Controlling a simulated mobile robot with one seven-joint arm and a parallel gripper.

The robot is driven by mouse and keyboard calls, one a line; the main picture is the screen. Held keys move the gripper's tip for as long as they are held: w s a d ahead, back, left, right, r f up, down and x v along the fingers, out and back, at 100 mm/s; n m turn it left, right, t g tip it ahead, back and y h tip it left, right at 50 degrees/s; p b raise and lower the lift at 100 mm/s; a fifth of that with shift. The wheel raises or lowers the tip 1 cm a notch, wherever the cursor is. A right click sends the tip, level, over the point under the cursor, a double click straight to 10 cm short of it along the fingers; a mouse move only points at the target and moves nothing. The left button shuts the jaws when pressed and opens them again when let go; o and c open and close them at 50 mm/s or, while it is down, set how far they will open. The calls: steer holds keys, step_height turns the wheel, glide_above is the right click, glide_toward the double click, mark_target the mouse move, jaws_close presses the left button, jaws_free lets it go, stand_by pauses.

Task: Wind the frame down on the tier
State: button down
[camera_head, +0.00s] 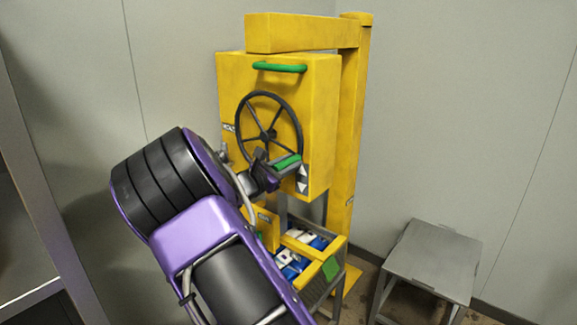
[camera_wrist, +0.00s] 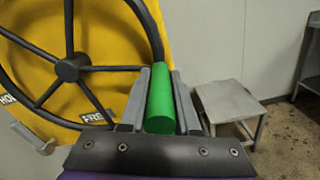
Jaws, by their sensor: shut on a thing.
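A black spoked handwheel (camera_head: 268,136) is on the front of a yellow hoist box (camera_head: 316,110). My gripper (camera_head: 285,164) is shut on the wheel's green crank handle (camera_head: 287,160), at the wheel's lower right. In the wrist view the green handle (camera_wrist: 160,105) lies between my two grey fingers, and the wheel hub (camera_wrist: 72,68) shows to the left. Below the box, a yellow frame (camera_head: 304,248) shows at a tier of blue and white packs (camera_head: 292,268) in a grey basket (camera_head: 326,287). My arm hides part of them. I cannot tell whether the frame touches the packs.
A fixed green bar (camera_head: 280,67) sits on the box above the wheel. A yellow column (camera_head: 347,140) stands behind it. HOLD and FREE labels (camera_wrist: 92,117) and a grey lever (camera_wrist: 30,138) are beside the wheel. A grey table (camera_head: 432,258) stands right, with clear floor between.

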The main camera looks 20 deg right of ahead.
steer(key=shift+s+d+r, duration=0.1)
steer(key=shift+d+r, duration=0.05)
steer(key=shift+d, duration=0.05)
steer(key=c, duration=0.7)
jaws_free()
steer(key=shift+o, duration=0.2)
steer(key=shift+a, duration=0.1)
steer(key=shift+a, duration=0.25)
steer(key=v, duration=1.7)
steer(key=shift+s+d, duration=0.1)
steer(key=shift+s, duration=0.05)
